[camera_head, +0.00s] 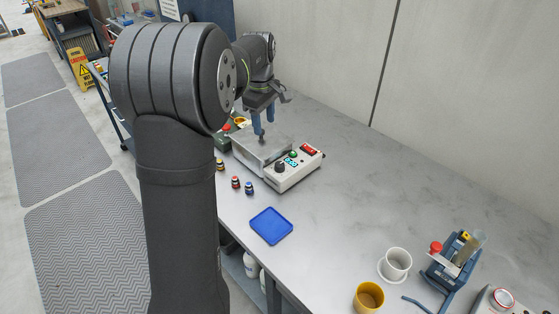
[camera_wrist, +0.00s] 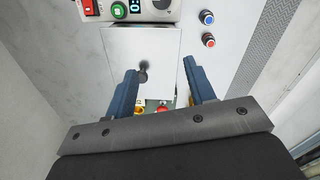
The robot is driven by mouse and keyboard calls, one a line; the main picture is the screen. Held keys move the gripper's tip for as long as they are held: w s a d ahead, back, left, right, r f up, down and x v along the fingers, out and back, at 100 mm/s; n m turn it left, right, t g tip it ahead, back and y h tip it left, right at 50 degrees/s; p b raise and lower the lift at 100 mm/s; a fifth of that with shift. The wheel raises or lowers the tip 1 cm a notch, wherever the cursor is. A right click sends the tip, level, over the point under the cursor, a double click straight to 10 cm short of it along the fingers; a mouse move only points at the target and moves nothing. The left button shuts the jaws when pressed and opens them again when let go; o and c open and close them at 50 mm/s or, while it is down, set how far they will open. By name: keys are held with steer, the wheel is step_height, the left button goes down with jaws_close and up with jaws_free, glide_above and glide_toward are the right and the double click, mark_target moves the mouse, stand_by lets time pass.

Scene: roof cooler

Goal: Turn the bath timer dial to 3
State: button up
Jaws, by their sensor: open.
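The bath (camera_head: 246,152) is a grey metal box with a flat lid and a dark lid knob (camera_head: 262,139). Its white control box (camera_head: 297,175) carries a black dial (camera_head: 280,168), a lit blue display (camera_head: 292,161), a green button and a red switch. In the wrist view the dial (camera_wrist: 162,4) is cut by the top edge, and its setting cannot be read. My gripper (camera_head: 263,123) is open above the lid, away from the dial. In the wrist view its blue fingers (camera_wrist: 163,74) are wide apart, with the lid knob (camera_wrist: 143,72) close to the left finger; contact cannot be told.
A blue tray (camera_head: 271,226), a white cup (camera_head: 397,263), a yellow cup (camera_head: 369,297) and a blue device (camera_head: 453,259) are nearer. The bench right of the control box is clear; a wall stands behind.

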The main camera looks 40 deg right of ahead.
mark_target(280, 164)
steer(key=s+d+r+n, duration=0.1)
steer(key=s+r+n, duration=0.4)
steer(key=n, duration=0.3)
steer(key=shift+g+y, duration=0.3)
steer(key=shift+y, duration=0.1)
steer(key=f, duration=1.7)
steer(key=shift+s+a, duration=0.2)
steer(key=shift+s, duration=0.2)
steer(key=c, duration=1)
